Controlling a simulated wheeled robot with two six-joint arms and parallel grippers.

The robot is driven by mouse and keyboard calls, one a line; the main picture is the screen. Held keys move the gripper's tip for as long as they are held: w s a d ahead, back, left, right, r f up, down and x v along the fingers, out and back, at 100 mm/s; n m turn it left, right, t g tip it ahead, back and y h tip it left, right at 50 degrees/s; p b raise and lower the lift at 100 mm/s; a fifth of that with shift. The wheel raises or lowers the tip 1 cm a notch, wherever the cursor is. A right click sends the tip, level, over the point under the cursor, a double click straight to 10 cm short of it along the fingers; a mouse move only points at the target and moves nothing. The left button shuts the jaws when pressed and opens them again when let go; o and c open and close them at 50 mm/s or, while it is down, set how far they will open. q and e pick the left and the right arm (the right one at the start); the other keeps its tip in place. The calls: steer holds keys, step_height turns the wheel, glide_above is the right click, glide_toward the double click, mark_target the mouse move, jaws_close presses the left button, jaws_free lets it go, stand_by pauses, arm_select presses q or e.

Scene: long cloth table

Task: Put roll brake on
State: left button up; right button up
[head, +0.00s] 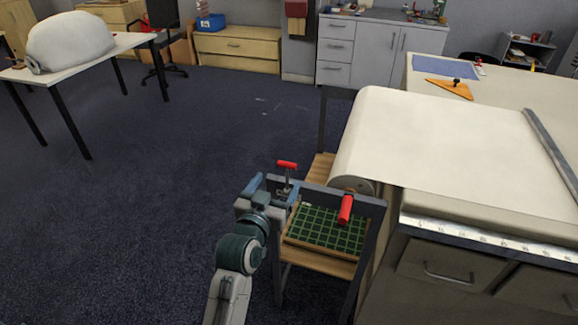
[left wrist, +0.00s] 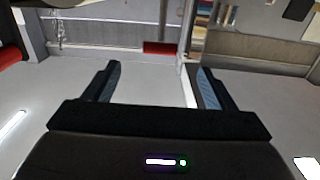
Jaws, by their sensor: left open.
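A cream cloth roll (head: 372,125) hangs at the left end of the long table, its end held by a dark grey frame (head: 318,187). A red lever handle (head: 346,208) sits at the roll's near end, and a red T-shaped handle (head: 287,165) stands on a stem at the frame's left corner. I cannot tell which handle is the brake. My left gripper (head: 271,190) is open beside the T-handle, its blue-padded fingers apart. In the left wrist view, its fingers (left wrist: 155,85) are spread, with a red patch (left wrist: 158,47) beyond them. My right gripper is not in view.
A green gridded board (head: 325,232) lies on a wooden shelf under the frame. A metal bar (head: 552,150) and an orange triangle (head: 450,88) are on the table. Drawers (head: 445,272) are under its near edge. The dark floor (head: 130,220) at left is clear.

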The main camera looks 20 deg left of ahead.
mark_target(286, 167)
arm_select(q)
steer(key=w+p, duration=0.1)
steer(key=w, duration=0.7)
steer(key=shift+w+d, duration=0.15)
steer(key=shift+w, duration=0.25)
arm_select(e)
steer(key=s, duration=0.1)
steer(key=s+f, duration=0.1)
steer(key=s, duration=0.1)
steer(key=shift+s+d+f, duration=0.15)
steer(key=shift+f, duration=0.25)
arm_select(q)
steer(key=c, duration=1.3)
